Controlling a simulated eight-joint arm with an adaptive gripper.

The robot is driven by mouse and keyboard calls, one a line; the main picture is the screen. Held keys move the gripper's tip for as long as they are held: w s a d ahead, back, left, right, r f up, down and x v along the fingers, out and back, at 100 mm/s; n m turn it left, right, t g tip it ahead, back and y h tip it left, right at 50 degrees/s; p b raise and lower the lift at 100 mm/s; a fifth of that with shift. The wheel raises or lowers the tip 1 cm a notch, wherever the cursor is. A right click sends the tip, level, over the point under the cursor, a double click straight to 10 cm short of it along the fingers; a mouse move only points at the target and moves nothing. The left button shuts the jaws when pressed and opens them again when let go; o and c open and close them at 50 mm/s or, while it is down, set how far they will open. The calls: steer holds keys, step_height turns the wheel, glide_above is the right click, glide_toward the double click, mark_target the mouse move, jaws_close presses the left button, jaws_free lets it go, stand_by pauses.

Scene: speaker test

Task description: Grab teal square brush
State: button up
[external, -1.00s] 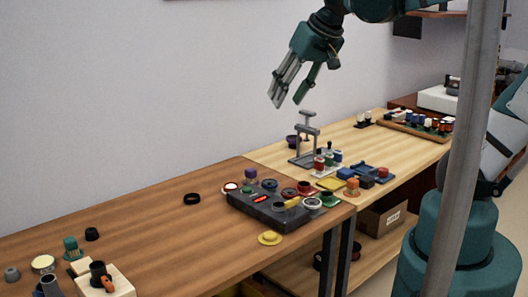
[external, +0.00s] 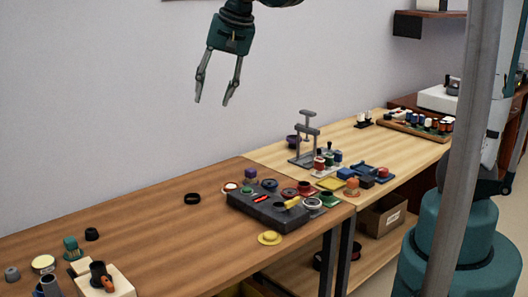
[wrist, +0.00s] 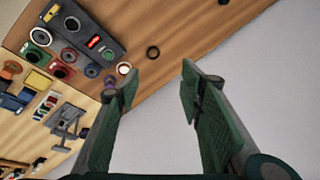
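A small teal piece (external: 71,245) with a blocky top, which looks like the teal square brush, stands near the left end of the brown table in the external view. I cannot make it out in the wrist view. My gripper (external: 212,101) is high above the table's back edge, to the right of the teal piece and far from it. Its two fingers point down and are spread apart with nothing between them. The wrist view also shows the open fingers (wrist: 160,75), with the wall and table edge beyond.
A dark box (external: 265,208) with round parts around it sits at the brown table's right end. A grey press stand (external: 306,140) is on the lighter table. A black ring (external: 192,198) lies near the wall. A cream block (external: 118,287) is near the teal piece. The brown table's middle is mostly clear.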

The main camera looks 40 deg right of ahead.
steer(key=w+a+f+m+g, duration=0.1)
steer(key=w+a+f+m, duration=0.25)
steer(key=w+a, duration=0.55)
steer(key=m+g+h, duration=0.1)
steer(key=m+g, duration=0.2)
steer(key=m, duration=0.4)
glide_above(70, 239)
steer(key=f, duration=2.3)
steer(key=shift+w+d+f, duration=0.2)
steer(key=shift+d+f, duration=0.05)
steer(key=shift+f, duration=0.15)
steer(key=shift+s+a+f, duration=0.1)
steer(key=shift+a+f, duration=0.25)
steer(key=shift+f, duration=0.05)
steer(key=shift+f, duration=1.3)
steer(key=shift+f+b, duration=0.35)
steer(key=shift+f, duration=2.25)
